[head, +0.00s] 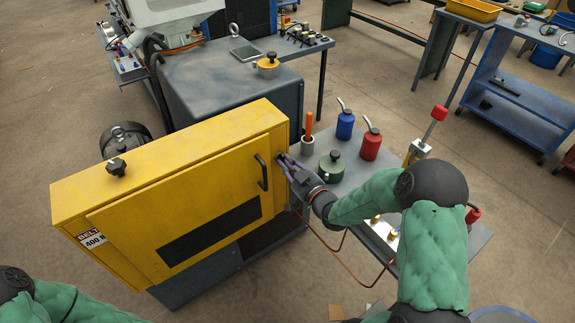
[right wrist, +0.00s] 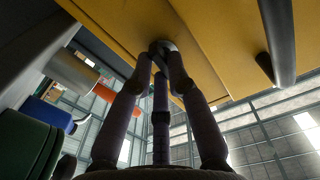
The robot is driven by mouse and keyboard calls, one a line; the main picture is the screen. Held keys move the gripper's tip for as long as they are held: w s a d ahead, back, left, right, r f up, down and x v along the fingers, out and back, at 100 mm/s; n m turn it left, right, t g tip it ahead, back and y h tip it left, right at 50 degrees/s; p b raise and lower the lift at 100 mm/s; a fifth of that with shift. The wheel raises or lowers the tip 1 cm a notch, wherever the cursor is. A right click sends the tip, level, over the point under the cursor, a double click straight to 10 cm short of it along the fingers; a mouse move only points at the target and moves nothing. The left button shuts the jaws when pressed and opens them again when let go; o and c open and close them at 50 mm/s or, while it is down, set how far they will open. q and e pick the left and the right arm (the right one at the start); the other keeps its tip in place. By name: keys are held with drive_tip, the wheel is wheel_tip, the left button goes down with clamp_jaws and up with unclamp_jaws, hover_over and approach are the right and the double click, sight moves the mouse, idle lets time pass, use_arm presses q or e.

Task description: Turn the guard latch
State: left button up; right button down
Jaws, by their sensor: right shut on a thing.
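The yellow guard (head: 190,200) stands in the middle left of the head view, with its door closed and a black handle (head: 261,172) on the door. The handle also shows in the right wrist view (right wrist: 281,45). The guard latch (right wrist: 160,46) is a small dark round piece on the guard's yellow side, largely covered by my fingers. My right gripper (head: 284,160) is shut on the latch at the guard's right end. In the right wrist view its fingers (right wrist: 162,62) meet at the latch. My left gripper is out of view; only part of my left arm shows.
A grey table (head: 345,200) right of the guard holds a blue can (head: 345,126), a red can (head: 371,144), a green pot (head: 332,166) and an orange-handled tool (head: 308,124). A black knob (head: 116,167) stands on the guard's top. A cable hangs below my right wrist.

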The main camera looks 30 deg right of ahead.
drive_tip(key=c, duration=1.3)
unclamp_jaws()
drive_tip(key=shift+d+r, duration=0.1)
drive_tip(key=shift+r, duration=0.05)
drive_tip(key=shift+c, duration=0.2)
drive_tip(key=s, duration=0.6)
drive_tip(key=shift+d, duration=0.15)
drive_tip(key=shift+s+f, duration=0.1)
drive_tip(key=shift+f, duration=0.1)
drive_tip(key=s, duration=1.1)
drive_tip(key=shift+s+d, duration=0.4)
drive_tip(key=shift+d, duration=0.05)
